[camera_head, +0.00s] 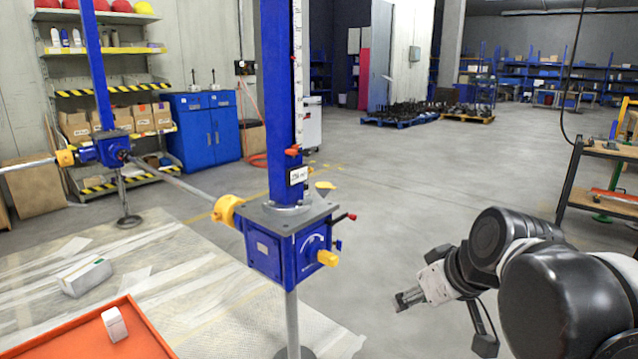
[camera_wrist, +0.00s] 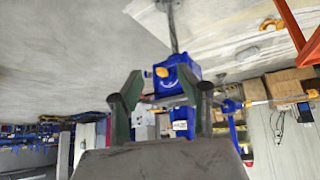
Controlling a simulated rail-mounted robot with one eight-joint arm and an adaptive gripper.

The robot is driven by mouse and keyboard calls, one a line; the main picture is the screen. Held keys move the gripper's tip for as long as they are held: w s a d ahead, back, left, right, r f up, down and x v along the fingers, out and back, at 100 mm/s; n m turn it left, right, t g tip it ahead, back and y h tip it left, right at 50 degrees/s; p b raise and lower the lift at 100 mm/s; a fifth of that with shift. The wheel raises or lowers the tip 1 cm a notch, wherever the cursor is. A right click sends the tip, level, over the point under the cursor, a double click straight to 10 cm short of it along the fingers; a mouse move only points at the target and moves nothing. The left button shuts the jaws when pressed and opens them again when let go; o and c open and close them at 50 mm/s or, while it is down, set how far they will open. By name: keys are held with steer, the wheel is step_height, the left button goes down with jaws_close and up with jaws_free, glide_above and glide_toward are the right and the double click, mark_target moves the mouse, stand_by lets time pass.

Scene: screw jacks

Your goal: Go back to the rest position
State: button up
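My gripper (camera_head: 409,298) is at the lower right of the head view, at the end of my black and white arm, right of the near screw jack and apart from it. In the wrist view my gripper (camera_wrist: 160,85) shows two spread fingers with green inner pads and nothing held between them. The near screw jack's blue gearbox (camera_head: 272,254) has yellow caps and a red-tipped lever, and a tall blue column rises above it. The wrist view is upside down and shows a blue gearbox (camera_wrist: 178,76) beyond the fingers. A second jack (camera_head: 110,150) stands farther left.
An orange tray (camera_head: 150,335) with a small white box (camera_head: 114,324) is at lower left. A grey-white box (camera_head: 85,277) lies on the pale floor sheet. A workbench (camera_head: 600,150) stands at right. The floor (camera_head: 430,180) between jack and bench is clear.

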steer(key=s+d+f+m+h, duration=0.1)
steer(key=s+d+f+m, duration=0.1)
steer(key=s, duration=0.4)
steer(key=s+d+f+m+h, duration=0.2)
steer(key=s+f, duration=0.1)
steer(key=s, duration=0.2)
step_height(320, 180, up, 14)
steer(key=p, duration=1.3)
steer(key=shift+a+p, duration=0.2)
steer(key=shift+p, duration=0.2)
steer(key=shift+w+f, duration=0.1)
